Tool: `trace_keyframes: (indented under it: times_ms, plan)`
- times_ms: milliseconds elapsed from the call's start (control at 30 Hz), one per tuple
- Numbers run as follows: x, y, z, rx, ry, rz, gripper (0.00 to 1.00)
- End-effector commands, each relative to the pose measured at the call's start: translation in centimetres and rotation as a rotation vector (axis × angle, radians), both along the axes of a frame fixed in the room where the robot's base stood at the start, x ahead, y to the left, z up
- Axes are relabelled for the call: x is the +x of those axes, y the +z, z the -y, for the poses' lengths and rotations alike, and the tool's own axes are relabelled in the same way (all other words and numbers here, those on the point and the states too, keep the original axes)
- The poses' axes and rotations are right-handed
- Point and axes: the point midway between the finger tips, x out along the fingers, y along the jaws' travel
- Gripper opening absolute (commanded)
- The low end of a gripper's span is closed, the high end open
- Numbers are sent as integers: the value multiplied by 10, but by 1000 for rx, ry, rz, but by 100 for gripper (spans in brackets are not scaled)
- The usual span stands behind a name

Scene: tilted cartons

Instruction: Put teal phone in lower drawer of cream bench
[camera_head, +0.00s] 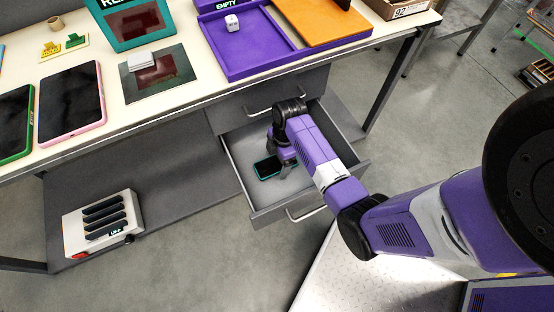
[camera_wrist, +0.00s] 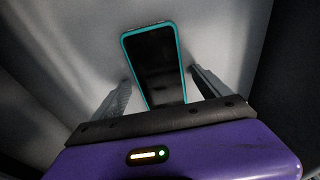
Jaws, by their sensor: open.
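The teal phone (camera_head: 267,168) has a teal rim and a dark screen and lies in the open lower drawer (camera_head: 240,178) of the cream bench (camera_head: 112,108). In the wrist view the phone (camera_wrist: 154,62) lies on the pale drawer floor (camera_wrist: 90,50), screen toward the camera. My gripper (camera_head: 285,158) reaches down into the drawer over the phone. In the wrist view its two fingers (camera_wrist: 163,88) are apart, one on each side of the phone's near part. I see gaps between fingers and phone. The phone's near end is hidden by my gripper's body.
The upper drawer (camera_head: 262,100) is shut above the lower one. A purple tray (camera_head: 240,62), an orange board (camera_head: 315,24), and pink (camera_head: 72,100) and green (camera_head: 14,122) tablets lie on the bench top. A white charging box (camera_head: 100,222) stands on the lower shelf.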

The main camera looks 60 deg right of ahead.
Motion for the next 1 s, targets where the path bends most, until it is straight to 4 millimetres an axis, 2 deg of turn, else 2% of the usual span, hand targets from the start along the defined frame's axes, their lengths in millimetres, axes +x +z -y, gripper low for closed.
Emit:
trace_keyframes:
  times_ms: [133, 500, 667, 1000]
  plan:
    - [0, 14, 2, -2, 0, 2, 87]
    - [-5, 68, 8, -1, 1, 2, 87]
    - [-6, 76, 10, -1, 0, 1, 87]
    - [-6, 76, 10, 0, 0, 0, 87]
